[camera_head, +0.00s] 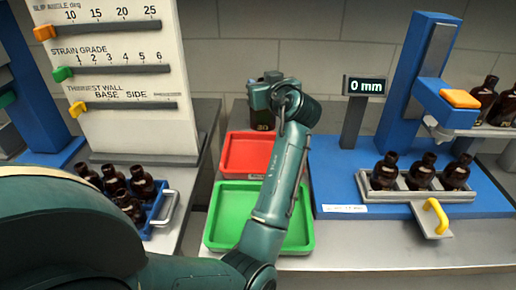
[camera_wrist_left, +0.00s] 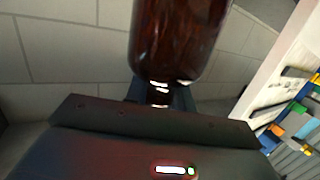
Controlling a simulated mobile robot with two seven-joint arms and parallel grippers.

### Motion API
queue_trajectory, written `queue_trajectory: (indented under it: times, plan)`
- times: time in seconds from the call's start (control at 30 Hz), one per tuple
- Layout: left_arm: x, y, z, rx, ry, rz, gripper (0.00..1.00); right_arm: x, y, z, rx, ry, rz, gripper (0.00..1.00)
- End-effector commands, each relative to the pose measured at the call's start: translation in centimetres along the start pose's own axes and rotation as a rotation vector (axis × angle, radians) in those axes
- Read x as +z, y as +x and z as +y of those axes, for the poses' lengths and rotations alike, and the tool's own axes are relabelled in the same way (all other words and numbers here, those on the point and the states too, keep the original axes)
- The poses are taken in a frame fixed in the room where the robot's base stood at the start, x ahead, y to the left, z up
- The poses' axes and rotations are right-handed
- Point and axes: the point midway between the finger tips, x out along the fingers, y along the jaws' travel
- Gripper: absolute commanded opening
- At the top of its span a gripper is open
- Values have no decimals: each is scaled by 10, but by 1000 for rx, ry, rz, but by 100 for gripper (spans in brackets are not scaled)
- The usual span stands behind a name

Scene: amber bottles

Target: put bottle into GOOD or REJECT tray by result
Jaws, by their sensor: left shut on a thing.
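My left arm reaches across the green tray (camera_head: 232,212) and the red tray (camera_head: 245,155), which stand one behind the other, both empty where they show. My left gripper (camera_head: 262,96) is beyond the red tray's back edge. In the left wrist view it is shut on the neck of an amber bottle (camera_wrist_left: 180,40), whose body extends away from the jaws. In the head view a dark shape marked "30" (camera_head: 263,125) shows just under the gripper; I cannot tell whether it is the held bottle. Three amber bottles (camera_head: 422,171) stand in a metal holder on the blue station. My right gripper is not in view.
A display (camera_head: 365,86) reads 0 mm. A blue crate (camera_head: 157,210) at the left holds several amber bottles (camera_head: 114,181). A white board (camera_head: 125,100) with sliders stands behind it. More bottles (camera_head: 487,92) stand at the right. A yellow handle (camera_head: 436,214) sticks out in front of the holder.

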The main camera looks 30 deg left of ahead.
Motion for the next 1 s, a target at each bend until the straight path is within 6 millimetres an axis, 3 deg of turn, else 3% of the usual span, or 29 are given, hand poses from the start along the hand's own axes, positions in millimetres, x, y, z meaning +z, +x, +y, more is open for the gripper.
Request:
queue_trajectory:
  times: [0.3, 0.63, 1.0]
  plan:
    - [50, 7, 0, 0, 7, -2, 0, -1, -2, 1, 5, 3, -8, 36]
    - [88, 13, 0, 0, 7, 0, 0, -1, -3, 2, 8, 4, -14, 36]
    - [99, 15, 0, 1, 1, 1, 0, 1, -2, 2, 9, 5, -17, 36]
